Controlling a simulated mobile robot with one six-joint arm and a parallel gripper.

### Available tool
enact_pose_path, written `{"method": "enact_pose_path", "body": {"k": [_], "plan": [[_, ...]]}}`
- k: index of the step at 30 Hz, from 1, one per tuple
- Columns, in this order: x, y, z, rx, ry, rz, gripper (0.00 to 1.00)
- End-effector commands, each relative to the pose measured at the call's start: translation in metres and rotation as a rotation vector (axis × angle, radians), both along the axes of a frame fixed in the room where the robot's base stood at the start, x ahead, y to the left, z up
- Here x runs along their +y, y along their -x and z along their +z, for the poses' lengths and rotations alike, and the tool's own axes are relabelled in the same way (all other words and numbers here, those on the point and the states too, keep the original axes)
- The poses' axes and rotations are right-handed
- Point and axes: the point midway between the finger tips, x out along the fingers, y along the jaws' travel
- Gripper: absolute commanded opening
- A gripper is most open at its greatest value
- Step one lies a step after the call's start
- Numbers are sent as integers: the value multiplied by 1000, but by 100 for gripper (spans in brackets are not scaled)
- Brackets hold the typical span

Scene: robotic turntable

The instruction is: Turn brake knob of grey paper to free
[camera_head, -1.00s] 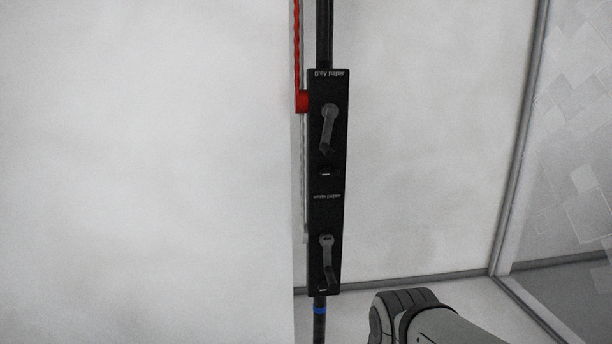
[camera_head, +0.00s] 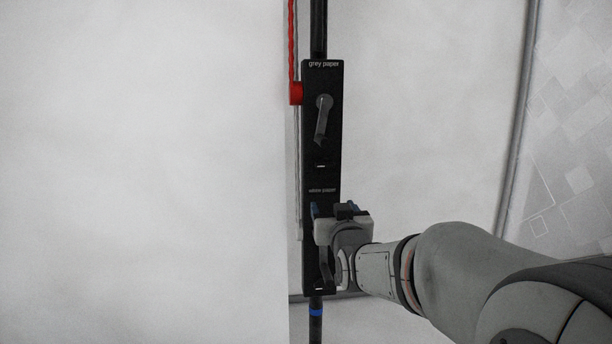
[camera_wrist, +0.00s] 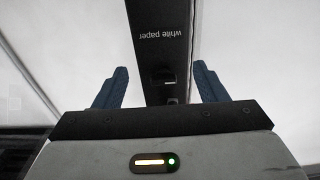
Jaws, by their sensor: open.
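The grey paper brake knob (camera_head: 322,120) is a grey lever on the upper half of a narrow black panel (camera_head: 329,178), under the label "grey paper". Its handle hangs down, tilted slightly to the left. My gripper (camera_head: 328,210) is open in front of the lower half of the panel, below the grey paper knob and apart from it. It largely hides the white paper knob (camera_head: 325,270). In the wrist view, the blue fingers of my gripper (camera_wrist: 160,82) stand apart on either side of the panel, which shows the upside-down label "white paper" (camera_wrist: 165,34).
A red cord (camera_head: 293,40) with a red block (camera_head: 296,93) runs down the panel's left edge. A large white sheet (camera_head: 140,170) fills the left. A grey post (camera_head: 518,130) and tiled glass stand at the right. The space before the upper panel is clear.

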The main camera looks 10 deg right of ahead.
Motion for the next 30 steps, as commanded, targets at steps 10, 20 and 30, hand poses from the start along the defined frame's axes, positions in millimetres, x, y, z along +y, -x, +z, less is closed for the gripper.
{"method": "enact_pose_path", "body": {"k": [10,20,30], "plan": [[2,-20,40,-316,-3,2,65],[2,-55,59,-330,-3,2,65],[2,-90,72,-329,-3,2,65]]}}
